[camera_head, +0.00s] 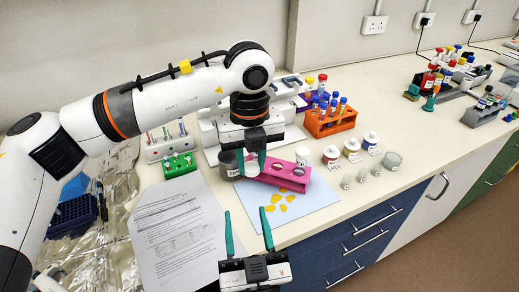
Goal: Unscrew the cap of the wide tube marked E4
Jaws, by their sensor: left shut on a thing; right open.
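My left gripper (252,164) is shut on a small whitish thing (251,169), by its look a tube cap, at the left end of the pink rack (295,184). Whether this thing is still on a tube is hard to tell, as the fingers cover part of it. The pink rack has wide round holes. A white-capped tube (302,156) stands at its back right. No E4 mark is readable at this size. My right gripper (248,232) is open and empty at the bottom of the view, in front of the rack and apart from it.
A grey cup (229,164) stands close left of my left gripper. A light blue mat (312,205) with yellow pieces (283,198) lies in front. An orange rack (330,125) with blue-capped tubes, jars (351,147) and a green rack (180,166) surround it. A printed sheet (180,235) lies left.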

